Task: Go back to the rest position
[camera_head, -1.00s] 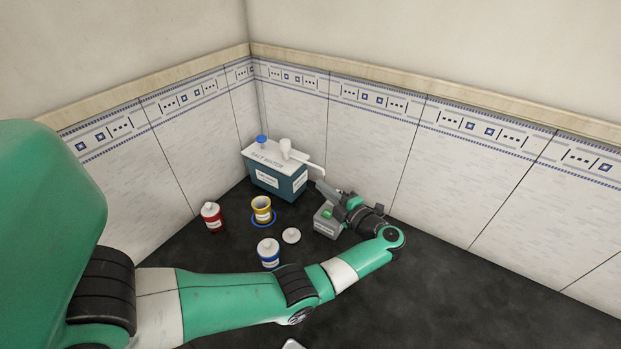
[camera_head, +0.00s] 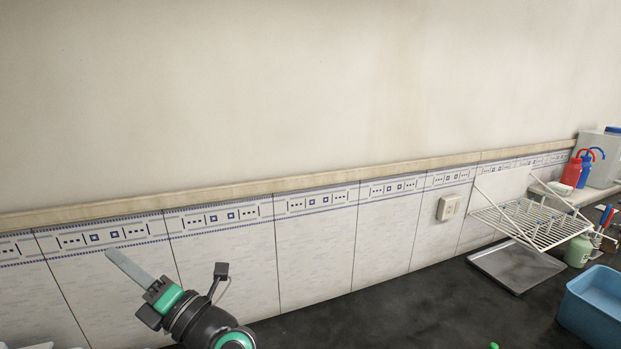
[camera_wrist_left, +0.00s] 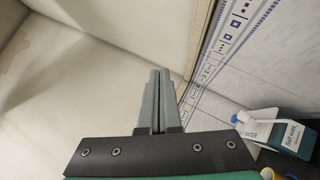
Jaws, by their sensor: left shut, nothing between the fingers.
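My left gripper (camera_head: 128,267) is at the lower left of the head view, raised in front of the tiled wall. Its fingers point up and to the left. In the left wrist view the two grey fingers (camera_wrist_left: 158,100) lie together, shut with nothing between them. My right gripper is in neither view.
In the left wrist view the salt water box (camera_wrist_left: 285,136) stands at the right, apart from the fingers. In the head view a wire rack (camera_head: 530,222) over a metal tray (camera_head: 515,268), a green bottle (camera_head: 578,251) and a blue basin (camera_head: 595,305) stand at the right.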

